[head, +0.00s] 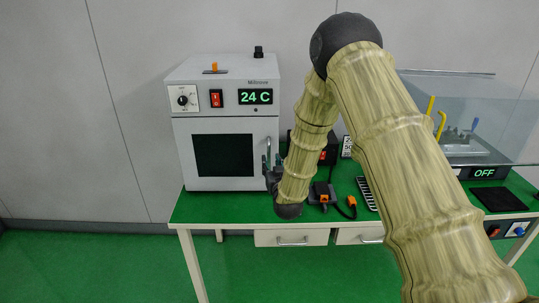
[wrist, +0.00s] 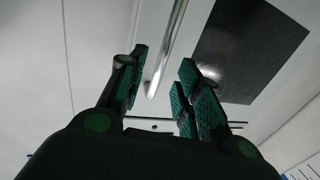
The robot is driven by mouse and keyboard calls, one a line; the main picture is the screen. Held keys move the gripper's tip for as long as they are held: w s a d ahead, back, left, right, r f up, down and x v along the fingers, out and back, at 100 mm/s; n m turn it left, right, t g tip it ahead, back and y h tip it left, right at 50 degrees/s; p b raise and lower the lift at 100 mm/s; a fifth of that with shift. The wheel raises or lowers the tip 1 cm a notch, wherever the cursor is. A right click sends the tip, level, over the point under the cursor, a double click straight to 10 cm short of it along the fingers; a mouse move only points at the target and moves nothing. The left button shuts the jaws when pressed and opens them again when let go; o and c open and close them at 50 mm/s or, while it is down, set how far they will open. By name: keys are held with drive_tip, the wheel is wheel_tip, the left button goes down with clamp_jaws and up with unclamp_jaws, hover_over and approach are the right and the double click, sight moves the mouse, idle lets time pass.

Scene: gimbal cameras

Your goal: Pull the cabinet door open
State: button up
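The white cabinet (head: 180,150) is an oven-like box with a 24 C display, standing on the left of the green bench. Its door, with a dark window (head: 224,155), looks closed. The window also shows in the wrist view (wrist: 245,50). A silver bar handle (wrist: 168,45) runs along the door's edge; in the head view it is at the door's right (head: 268,147). My gripper (head: 271,168) is at the handle. In the wrist view my gripper (wrist: 163,58) is open, with the handle's end between its green-padded fingers, nearer the left one. Contact cannot be told.
Right of the cabinet, partly behind my arm, are a dark box with a red switch (head: 323,156) and black-and-orange plugs (head: 322,192). A clear-covered device (head: 484,173) reading OFF stands at the right. Drawers (head: 291,238) are below the bench top. The floor at left is clear.

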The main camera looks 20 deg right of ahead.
sight(269, 158)
drive_tip(key=shift+w+d+p, duration=0.2)
drive_tip(key=shift+w+p, duration=0.45)
drive_tip(key=shift+w, duration=1.75)
clamp_jaws()
